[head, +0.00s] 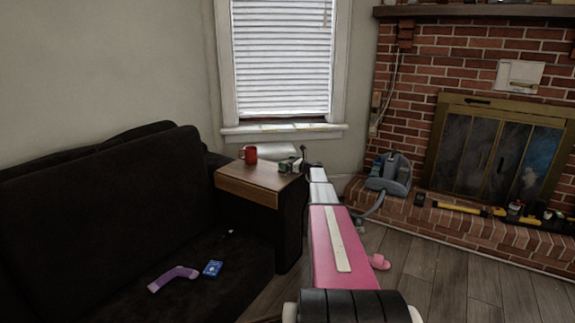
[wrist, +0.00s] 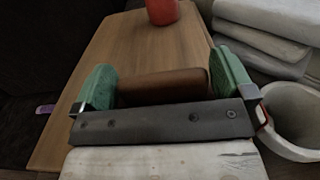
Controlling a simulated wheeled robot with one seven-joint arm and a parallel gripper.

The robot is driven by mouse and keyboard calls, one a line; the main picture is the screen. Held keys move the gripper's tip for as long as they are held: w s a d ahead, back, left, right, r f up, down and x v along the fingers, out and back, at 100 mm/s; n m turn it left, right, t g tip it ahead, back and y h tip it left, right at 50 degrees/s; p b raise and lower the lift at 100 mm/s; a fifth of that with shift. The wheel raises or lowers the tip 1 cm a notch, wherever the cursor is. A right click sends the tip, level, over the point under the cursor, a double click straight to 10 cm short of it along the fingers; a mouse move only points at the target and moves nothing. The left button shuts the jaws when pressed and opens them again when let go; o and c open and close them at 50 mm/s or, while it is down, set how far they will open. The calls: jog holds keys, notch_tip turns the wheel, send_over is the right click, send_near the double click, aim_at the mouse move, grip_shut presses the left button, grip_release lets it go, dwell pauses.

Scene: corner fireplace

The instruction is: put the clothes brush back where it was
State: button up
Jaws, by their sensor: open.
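The clothes brush appears to be the brown wooden piece (wrist: 165,86) in the wrist view, over the wooden table top (wrist: 130,48). My gripper (wrist: 166,80) is open, with one green fingertip beyond each end of the brush. Whether the fingertips touch it, and whether it rests on the table, I cannot tell. In the head view my gripper (head: 291,165) is at the right back end of the small side table (head: 240,181); I cannot make out the brush there.
A red mug (head: 250,154) stands on the table. In the wrist view, a pale folded stack (wrist: 262,42) and a whitish round container (wrist: 292,125) are at the right. The dark sofa (head: 90,215) holds a purple item (head: 173,278) and a blue packet (head: 213,268).

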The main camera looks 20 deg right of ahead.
jog(key=v, duration=1.2)
jog(key=shift+s+d, duration=0.1)
jog(key=shift+d, duration=0.05)
